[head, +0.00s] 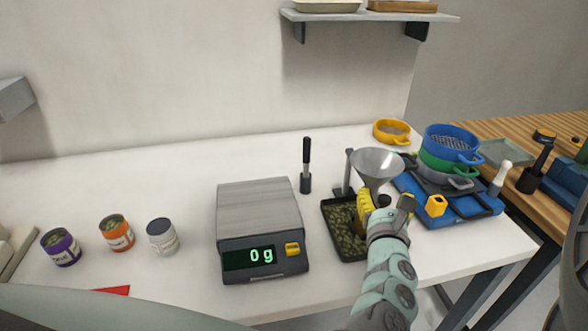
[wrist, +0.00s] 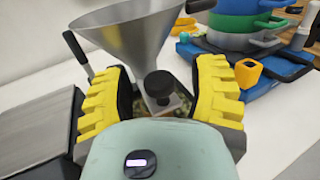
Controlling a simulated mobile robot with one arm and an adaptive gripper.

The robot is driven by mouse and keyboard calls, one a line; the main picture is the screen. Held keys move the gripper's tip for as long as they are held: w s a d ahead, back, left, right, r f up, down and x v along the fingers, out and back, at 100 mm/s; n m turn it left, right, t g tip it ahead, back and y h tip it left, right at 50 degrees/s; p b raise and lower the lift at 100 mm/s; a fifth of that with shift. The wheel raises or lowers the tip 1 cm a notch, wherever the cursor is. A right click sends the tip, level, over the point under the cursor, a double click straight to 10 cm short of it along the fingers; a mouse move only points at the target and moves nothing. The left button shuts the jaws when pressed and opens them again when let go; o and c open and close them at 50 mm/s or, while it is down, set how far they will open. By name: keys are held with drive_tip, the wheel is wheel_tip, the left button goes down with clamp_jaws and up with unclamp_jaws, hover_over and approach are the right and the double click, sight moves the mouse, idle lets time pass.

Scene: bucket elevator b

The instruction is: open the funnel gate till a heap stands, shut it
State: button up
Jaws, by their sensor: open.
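The metal funnel (head: 377,164) stands on a stand above a black tray (head: 330,217). Greenish-brown granular material (head: 343,218) lies in the tray; my arm hides part of it. In the wrist view the funnel (wrist: 130,30) fills the top centre. A dark round knob (wrist: 158,85), which looks like the gate's handle, sits at its spout between my fingers. My gripper (wrist: 160,100) is open, with a yellow finger on each side of the knob and a visible space on both sides. Whether the gate is open or shut cannot be told.
A scale (head: 262,215) reading 0 g stands left of the tray, with a black-handled tool (head: 306,165) behind it. Stacked blue and green sieves (head: 450,142) and a blue tray (head: 470,210) are close on the right. Three cans stand at left; the front table has free room.

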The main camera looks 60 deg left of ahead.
drive_tip(key=shift+s, duration=0.15)
drive_tip(key=shift+c, duration=0.2)
clamp_jaws()
idle(0.3)
